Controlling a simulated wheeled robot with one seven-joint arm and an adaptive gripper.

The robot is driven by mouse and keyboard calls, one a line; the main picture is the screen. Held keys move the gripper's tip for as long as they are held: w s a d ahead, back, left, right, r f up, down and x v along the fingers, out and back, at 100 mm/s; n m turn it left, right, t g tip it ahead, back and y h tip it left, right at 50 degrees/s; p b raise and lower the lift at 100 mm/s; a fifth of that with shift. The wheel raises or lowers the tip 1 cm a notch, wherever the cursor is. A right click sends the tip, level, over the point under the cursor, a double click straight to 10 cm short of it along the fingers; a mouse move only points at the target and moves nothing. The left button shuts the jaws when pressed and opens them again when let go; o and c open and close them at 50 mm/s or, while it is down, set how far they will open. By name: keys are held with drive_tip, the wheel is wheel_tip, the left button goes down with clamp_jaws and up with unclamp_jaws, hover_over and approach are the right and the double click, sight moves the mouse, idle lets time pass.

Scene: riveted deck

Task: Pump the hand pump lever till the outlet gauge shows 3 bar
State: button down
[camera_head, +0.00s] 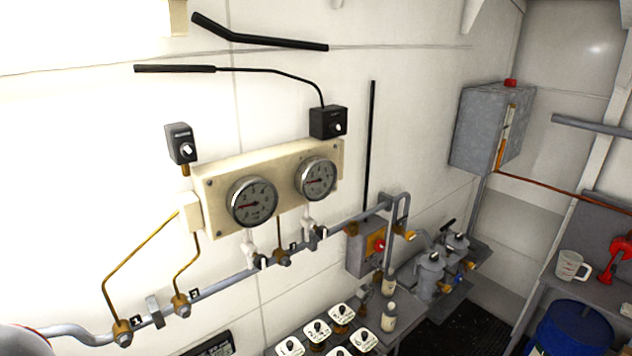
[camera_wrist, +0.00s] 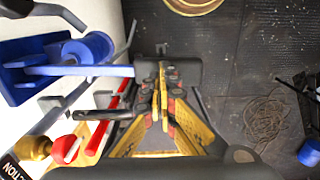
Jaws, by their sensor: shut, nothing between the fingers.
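Two round dark-faced gauges, the left one (camera_head: 252,202) and the right one (camera_head: 316,179), sit on a cream wall panel (camera_head: 222,208). Their red needles point left; the numbers are too small to read, and I cannot tell which is the outlet gauge. Grey pump-like bodies (camera_head: 430,277) stand at the right by the wall, with a short black lever-like piece (camera_head: 447,226) near them. I cannot tell for sure which part is the pump lever. My gripper (camera_wrist: 162,72) is shut and empty in the wrist view, over a dark surface; it does not show in the head view.
Grey pipes with valves run along the wall below the panel. A grey box (camera_head: 487,130) hangs at the right. A blue drum (camera_head: 582,330) and a white jug (camera_head: 573,266) are at far right. In the wrist view, a blue fitting (camera_wrist: 88,48) and red knob (camera_wrist: 66,150) lie left of my gripper.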

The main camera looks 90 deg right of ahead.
drive_tip(key=shift+f+b, duration=3.85)
drive_tip(key=shift+f, duration=1.85)
drive_tip(key=shift+r+p, duration=4.3)
drive_tip(key=shift+r, duration=1.95)
drive_tip(key=shift+f, duration=0.1)
